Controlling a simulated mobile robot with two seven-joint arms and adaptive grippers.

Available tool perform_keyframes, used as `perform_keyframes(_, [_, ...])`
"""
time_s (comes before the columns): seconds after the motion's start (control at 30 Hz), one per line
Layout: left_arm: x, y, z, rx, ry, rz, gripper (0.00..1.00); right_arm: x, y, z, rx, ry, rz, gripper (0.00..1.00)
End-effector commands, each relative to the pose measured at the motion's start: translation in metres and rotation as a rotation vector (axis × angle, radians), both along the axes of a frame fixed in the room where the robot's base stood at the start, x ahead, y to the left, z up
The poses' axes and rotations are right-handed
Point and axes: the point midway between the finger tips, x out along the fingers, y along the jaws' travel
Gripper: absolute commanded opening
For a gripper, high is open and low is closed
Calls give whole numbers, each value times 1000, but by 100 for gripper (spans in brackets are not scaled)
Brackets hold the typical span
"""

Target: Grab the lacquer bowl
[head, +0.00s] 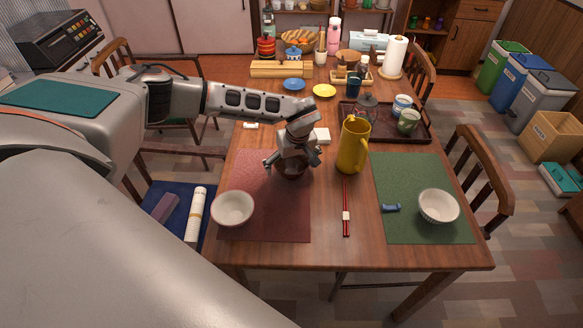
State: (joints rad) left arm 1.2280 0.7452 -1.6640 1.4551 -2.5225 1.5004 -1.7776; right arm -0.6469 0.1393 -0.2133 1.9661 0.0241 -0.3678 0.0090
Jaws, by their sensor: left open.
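The lacquer bowl (291,171) is small, dark brown-red and sits at the top right part of the red placemat (262,215). My left gripper (290,165) is right over it, pointing down, with its fingers open and spread at the bowl's sides. The gripper hides part of the bowl's far rim. I cannot tell whether the fingers touch it. My right gripper is not in view.
A yellow pitcher (352,146) stands close to the right of the gripper. A white bowl (233,208) sits at the placemat's left, and red chopsticks (346,218) lie right of it. A green placemat (405,228) holds a patterned bowl (438,206). A dark tray (420,134) with cups is behind.

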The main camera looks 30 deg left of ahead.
Motion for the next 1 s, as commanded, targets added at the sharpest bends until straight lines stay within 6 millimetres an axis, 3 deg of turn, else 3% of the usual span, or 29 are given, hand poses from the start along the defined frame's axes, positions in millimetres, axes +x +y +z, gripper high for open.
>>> perform_keyframes(0.1, [0,0,0,0,0,0,97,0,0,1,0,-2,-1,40])
perform_keyframes(0.27, [0,0,0,0,0,0,57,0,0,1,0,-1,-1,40])
perform_keyframes(0.73, [0,0,8,0,-1,0,56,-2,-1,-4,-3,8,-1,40])
perform_keyframes(0.87, [1,1,23,1,-4,0,56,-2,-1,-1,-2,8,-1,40])
perform_keyframes(1.0, [1,0,50,0,-5,-1,56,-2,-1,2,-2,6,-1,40])
